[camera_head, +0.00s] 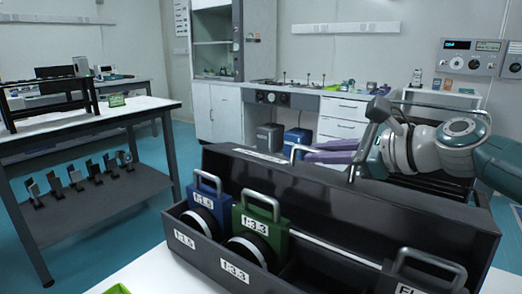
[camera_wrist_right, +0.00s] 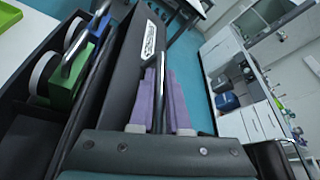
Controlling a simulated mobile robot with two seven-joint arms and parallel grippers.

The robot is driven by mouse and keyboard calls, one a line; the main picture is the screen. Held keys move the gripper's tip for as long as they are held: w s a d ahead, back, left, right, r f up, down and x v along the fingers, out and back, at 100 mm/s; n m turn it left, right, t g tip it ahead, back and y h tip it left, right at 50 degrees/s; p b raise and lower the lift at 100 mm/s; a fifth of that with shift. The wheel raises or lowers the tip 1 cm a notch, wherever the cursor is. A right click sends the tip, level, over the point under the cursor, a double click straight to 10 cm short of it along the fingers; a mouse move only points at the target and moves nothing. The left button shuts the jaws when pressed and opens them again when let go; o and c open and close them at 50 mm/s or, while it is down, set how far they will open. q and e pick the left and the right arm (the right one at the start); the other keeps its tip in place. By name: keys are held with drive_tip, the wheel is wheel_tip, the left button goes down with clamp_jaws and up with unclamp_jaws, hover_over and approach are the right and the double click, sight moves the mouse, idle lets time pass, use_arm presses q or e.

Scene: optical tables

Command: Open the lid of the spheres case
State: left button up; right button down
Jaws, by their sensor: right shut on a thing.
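The spheres case (camera_head: 205,255) is a long black box on a white table top. Its black lid (camera_head: 330,195) stands raised along the far side, so the inside is exposed; the lid also shows in the right wrist view (camera_wrist_right: 120,95). My right gripper (camera_head: 312,153) reaches in from the right behind the lid. Its purple fingers (camera_wrist_right: 158,100) are shut on the lid's metal handle (camera_wrist_right: 159,65). Inside the case stand a blue handled block (camera_head: 204,200) and a green one (camera_head: 262,226). My left gripper is not in view.
Another handled piece (camera_head: 430,270) is at the right of the case, beside an empty-looking compartment. A green object (camera_head: 117,289) shows at the bottom edge. A side table (camera_head: 90,120) stands at left, with open floor between it and the case. Cabinets (camera_head: 345,120) line the back.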

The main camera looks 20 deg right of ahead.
drive_tip(key=c, duration=0.9)
unclamp_jaws()
drive_tip(key=shift+s, duration=0.1)
drive_tip(key=shift+s+d+r, duration=0.15)
drive_tip(key=shift+s, duration=0.1)
drive_tip(key=p+v, duration=0.2)
drive_tip(key=v, duration=0.6)
drive_tip(key=shift+s+p, duration=0.1)
drive_tip(key=shift+p, duration=0.3)
drive_tip(key=shift+s+d+r, duration=0.15)
drive_tip(key=shift+s+d, duration=0.1)
drive_tip(key=shift+s, duration=0.15)
